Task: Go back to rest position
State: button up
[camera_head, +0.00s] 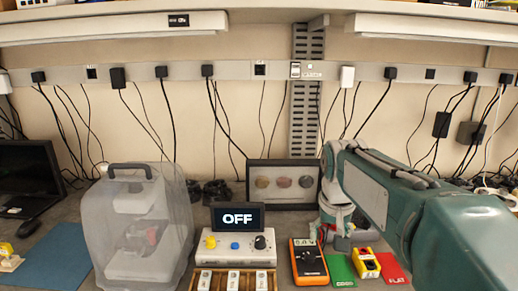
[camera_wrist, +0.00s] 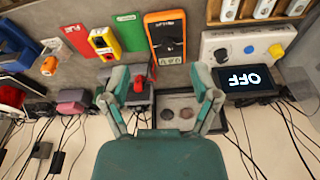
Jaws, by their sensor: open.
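My gripper (camera_wrist: 160,82) is open and empty in the wrist view, its two fingers spread wide apart. The wrist view is upside down relative to the head view. In the head view my green arm reaches in from the right, and my gripper (camera_head: 336,222) points down behind the orange multimeter (camera_head: 308,262). The multimeter also shows in the wrist view (camera_wrist: 168,45), beyond the fingers and apart from them. A small grey box with a red switch (camera_wrist: 139,85) shows near the left finger in the wrist view; I cannot tell whether they touch.
A white control box (camera_head: 238,262) with an OFF display (camera_head: 237,218) stands at centre, with a wooden rack (camera_head: 192,283) in front. A covered machine (camera_head: 150,235) stands left. Green (camera_head: 340,268) and red (camera_head: 390,268) cards flank a yellow block (camera_head: 365,263). A framed panel (camera_head: 284,204) stands behind.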

jog(key=s+f+t, duration=0.1)
jog(key=s+f, duration=0.2)
jog(key=s, duration=0.7)
jog(key=s+f+n+t, duration=0.1)
jog(key=s+f+t, duration=0.1)
jog(key=s, duration=0.9)
jog(key=shift+d+f, duration=0.15)
jog(key=shift+f, duration=0.45)
